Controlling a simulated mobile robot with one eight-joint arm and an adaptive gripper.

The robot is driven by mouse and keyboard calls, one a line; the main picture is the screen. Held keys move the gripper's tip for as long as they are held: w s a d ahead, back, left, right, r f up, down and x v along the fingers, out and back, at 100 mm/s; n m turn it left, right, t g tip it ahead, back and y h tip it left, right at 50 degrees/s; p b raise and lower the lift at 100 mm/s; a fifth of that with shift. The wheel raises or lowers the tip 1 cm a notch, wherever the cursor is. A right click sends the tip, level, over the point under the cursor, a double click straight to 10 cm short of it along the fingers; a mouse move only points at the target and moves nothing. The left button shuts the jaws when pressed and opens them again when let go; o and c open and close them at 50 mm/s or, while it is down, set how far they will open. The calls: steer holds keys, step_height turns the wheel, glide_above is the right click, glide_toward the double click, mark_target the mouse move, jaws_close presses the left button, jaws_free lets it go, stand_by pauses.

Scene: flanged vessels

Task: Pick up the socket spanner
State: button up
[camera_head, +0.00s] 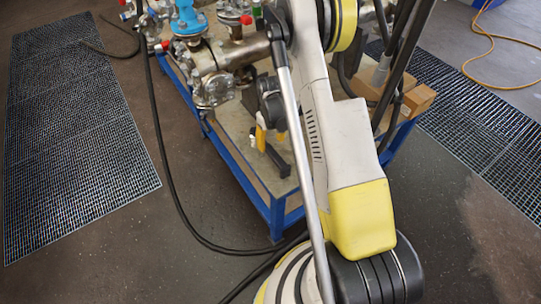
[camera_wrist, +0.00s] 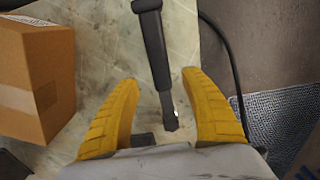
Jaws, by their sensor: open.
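The socket spanner (camera_wrist: 155,45) is a dark bar with a thicker grip at the top and a narrower metal end. It lies on the pale bench top in the wrist view, running down between my yellow fingers. In the head view it is a short black bar (camera_head: 278,161) near the bench's front end. My gripper (camera_wrist: 160,80) is open, with one finger on each side of the spanner and a visible gap to both. In the head view my gripper (camera_head: 269,138) is just above the bench by the spanner, partly hidden by my arm.
A cardboard box (camera_wrist: 35,75) stands close left of my gripper in the wrist view; it is at the bench's right side (camera_head: 418,98) in the head view. Flanged metal pipework (camera_head: 235,55) fills the bench's far part. A black hose (camera_head: 165,150) hangs down the left side.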

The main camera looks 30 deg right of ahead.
mark_target(271, 150)
step_height(271, 150, down, 5)
steer(key=b, duration=0.3)
steer(key=shift+s+f, duration=0.1)
steer(key=shift+f, duration=0.05)
jaws_close()
